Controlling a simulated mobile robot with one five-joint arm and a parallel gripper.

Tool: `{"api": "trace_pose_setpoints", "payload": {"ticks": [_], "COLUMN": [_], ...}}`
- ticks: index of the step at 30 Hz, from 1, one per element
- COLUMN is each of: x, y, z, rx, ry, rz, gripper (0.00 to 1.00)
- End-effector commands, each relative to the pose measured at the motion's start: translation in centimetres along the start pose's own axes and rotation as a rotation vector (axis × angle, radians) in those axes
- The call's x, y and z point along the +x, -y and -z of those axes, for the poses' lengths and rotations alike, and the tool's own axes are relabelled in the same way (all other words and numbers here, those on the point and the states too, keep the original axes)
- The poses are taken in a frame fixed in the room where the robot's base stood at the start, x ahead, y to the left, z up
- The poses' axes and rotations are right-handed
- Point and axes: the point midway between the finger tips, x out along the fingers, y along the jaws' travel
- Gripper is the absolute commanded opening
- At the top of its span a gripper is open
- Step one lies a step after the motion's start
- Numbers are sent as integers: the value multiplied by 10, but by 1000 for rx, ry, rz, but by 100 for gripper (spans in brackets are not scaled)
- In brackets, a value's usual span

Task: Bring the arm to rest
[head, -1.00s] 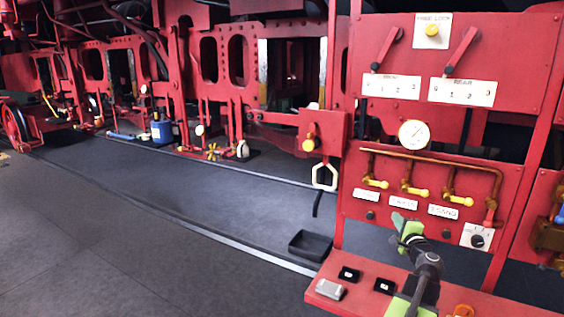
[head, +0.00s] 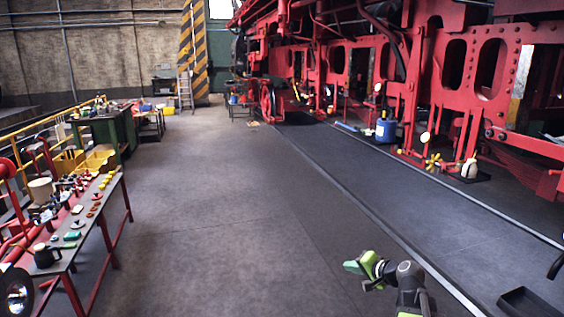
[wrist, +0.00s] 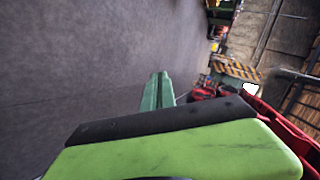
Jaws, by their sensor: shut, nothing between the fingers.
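My gripper (head: 355,267) is green, points to the left and hangs over bare floor. Its fingers are together with nothing between them. In the wrist view the closed green fingers (wrist: 157,92) stick out past the green and black gripper body, with grey floor behind. No object is near the fingertips.
A long workbench (head: 72,235) with many small parts stands at the left. The red locomotive frame (head: 455,75) runs along the right, with a blue can (head: 386,131) beside it. A black tray (head: 530,303) lies at lower right. The middle floor is clear.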

Motion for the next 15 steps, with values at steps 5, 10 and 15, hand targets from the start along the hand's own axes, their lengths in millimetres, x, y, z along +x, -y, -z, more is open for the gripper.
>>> {"api": "trace_pose_setpoints", "payload": {"ticks": [5,10,15], "x": [47,47,1], "y": [24,5,-57], "z": [-125,-221,-221], "rx": [-243,-509,-642], "ry": [254,482,604], "rz": [-127,-340,-627], "gripper": [0,0,0]}}
